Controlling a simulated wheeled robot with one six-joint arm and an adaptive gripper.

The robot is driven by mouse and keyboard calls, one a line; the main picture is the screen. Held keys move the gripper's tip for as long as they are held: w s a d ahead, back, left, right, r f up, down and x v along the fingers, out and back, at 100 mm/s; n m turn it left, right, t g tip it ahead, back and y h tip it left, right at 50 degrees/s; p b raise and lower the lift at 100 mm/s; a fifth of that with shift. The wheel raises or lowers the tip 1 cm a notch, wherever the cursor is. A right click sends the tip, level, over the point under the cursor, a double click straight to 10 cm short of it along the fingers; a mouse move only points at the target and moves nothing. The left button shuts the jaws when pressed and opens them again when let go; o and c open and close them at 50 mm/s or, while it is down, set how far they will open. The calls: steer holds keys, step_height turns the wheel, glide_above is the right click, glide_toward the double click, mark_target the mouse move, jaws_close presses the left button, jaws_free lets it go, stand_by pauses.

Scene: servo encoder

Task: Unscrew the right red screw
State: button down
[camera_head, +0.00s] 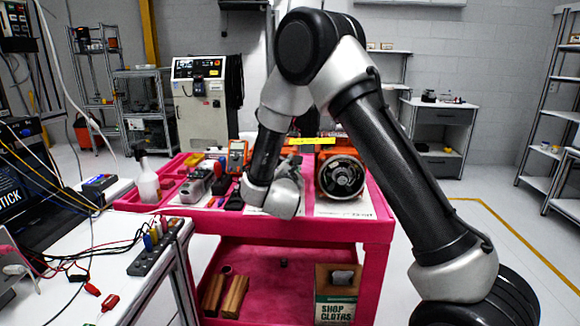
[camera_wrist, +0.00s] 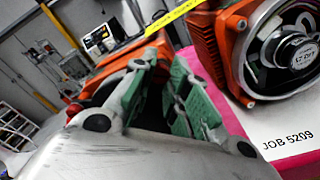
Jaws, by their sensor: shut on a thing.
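My gripper (camera_wrist: 160,85) fills the middle of the wrist view, its green-padded fingers close together against an orange-housed motor (camera_wrist: 115,62). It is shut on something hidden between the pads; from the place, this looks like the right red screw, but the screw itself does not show. A small red knob-like part (camera_wrist: 72,111), apparently the other red screw, shows just left of the fingers. In the head view my arm reaches down to the pink cart, and my wrist hides the fingers and most of that motor.
A second orange motor with a round open end (camera_head: 341,175) stands close to the right, also in the wrist view (camera_wrist: 290,55). The pink cart (camera_head: 378,230) carries tools and a spray bottle (camera_head: 147,181) at left. A white bench (camera_head: 150,255) stands left of it.

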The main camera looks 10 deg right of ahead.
steer(key=shift+w+r, duration=0.1)
steer(key=c, duration=1.6)
jaws_free()
steer(key=v, duration=1.2)
